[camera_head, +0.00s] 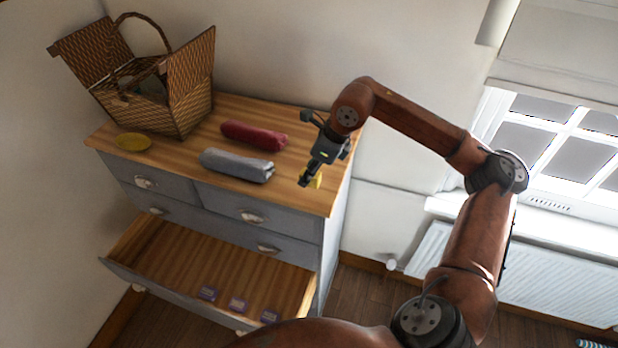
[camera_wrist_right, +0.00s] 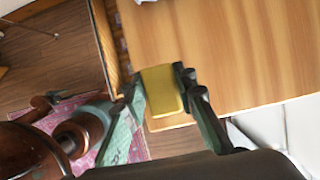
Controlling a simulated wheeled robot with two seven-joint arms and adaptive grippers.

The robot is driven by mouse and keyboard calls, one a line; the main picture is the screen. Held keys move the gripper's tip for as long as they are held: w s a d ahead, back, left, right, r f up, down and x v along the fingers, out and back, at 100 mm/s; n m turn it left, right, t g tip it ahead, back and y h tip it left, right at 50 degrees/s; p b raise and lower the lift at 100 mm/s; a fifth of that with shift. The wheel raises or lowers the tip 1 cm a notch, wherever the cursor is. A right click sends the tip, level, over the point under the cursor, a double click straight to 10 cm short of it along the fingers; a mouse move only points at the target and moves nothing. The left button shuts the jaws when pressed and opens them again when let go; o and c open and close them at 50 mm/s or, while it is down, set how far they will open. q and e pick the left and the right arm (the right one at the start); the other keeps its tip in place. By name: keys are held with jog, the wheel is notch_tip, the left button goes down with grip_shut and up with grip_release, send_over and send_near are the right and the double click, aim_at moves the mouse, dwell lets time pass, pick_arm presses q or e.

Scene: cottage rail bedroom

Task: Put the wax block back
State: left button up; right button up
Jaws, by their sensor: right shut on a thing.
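The yellow wax block (camera_head: 317,181) is between the fingers of my right gripper (camera_head: 308,181), at the right end of the dresser top (camera_head: 290,194). In the right wrist view, the block (camera_wrist_right: 160,91) sits between the two fingers of the gripper (camera_wrist_right: 162,88), which is shut on it. I cannot tell whether the block touches the wood below. In the head view the fingers hide part of the block. My left gripper is not in view.
An open wicker basket (camera_head: 185,112), a yellow oval piece (camera_head: 132,141), a red roll (camera_head: 253,135) and a grey roll (camera_head: 236,165) lie on the dresser top. A lower drawer (camera_head: 180,262) is pulled out, with small purple packets (camera_head: 237,304) inside. A radiator (camera_head: 540,258) stands right.

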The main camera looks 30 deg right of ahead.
aim_at(309, 190)
jog(key=shift+w+d+f, duration=0.1)
jog(key=shift+d+f, duration=0.1)
jog(key=shift+f, duration=0.05)
jog(key=shift+w+d+f, duration=0.15)
jog(key=shift+f, duration=0.1)
jog(key=f+p, duration=0.1)
jog(key=f, duration=0.2)
jog(key=shift+w+d+p, duration=0.15)
jog(key=shift+w+p, duration=0.2)
jog(key=shift+p, duration=0.05)
jog(key=shift+f, duration=0.6)
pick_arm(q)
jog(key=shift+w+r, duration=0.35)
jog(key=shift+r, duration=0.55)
pick_arm(e)
jog(key=o, duration=1)
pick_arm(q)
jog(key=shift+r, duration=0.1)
pick_arm(e)
jog(key=shift+r, duration=0.15)
